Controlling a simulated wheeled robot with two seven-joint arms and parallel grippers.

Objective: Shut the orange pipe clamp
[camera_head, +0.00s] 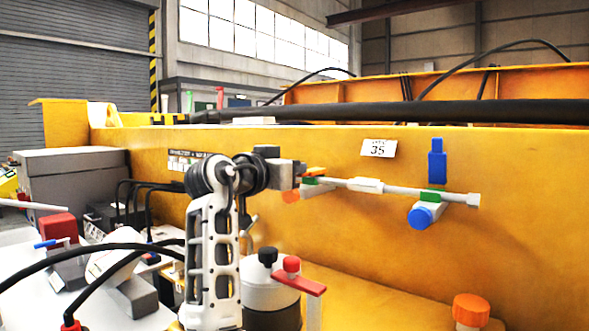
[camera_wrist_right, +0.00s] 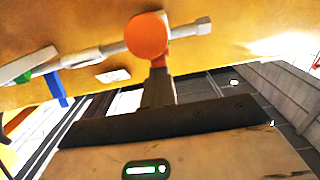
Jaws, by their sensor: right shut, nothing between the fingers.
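The orange pipe clamp (camera_head: 291,196) is at the left end of a light grey pipe (camera_head: 335,183) along the yellow casting wall; my right gripper partly hides it in the head view. In the right wrist view its round orange end (camera_wrist_right: 147,36) covers part of the pipe, and a short orange piece (camera_wrist_right: 158,75) reaches from it to my gripper. My right gripper (camera_head: 298,172) is shut and empty, right at the clamp; I cannot tell whether it touches. Whether the clamp is open or shut is unclear. My left gripper is not in view.
A blue clamp (camera_head: 437,165) with an upright handle sits farther right on the pipe. A canister (camera_head: 270,285) with a red lever (camera_head: 299,283) stands below my arm. An orange knob (camera_head: 471,308) is at lower right. A white tag (camera_head: 379,148) hangs above the pipe.

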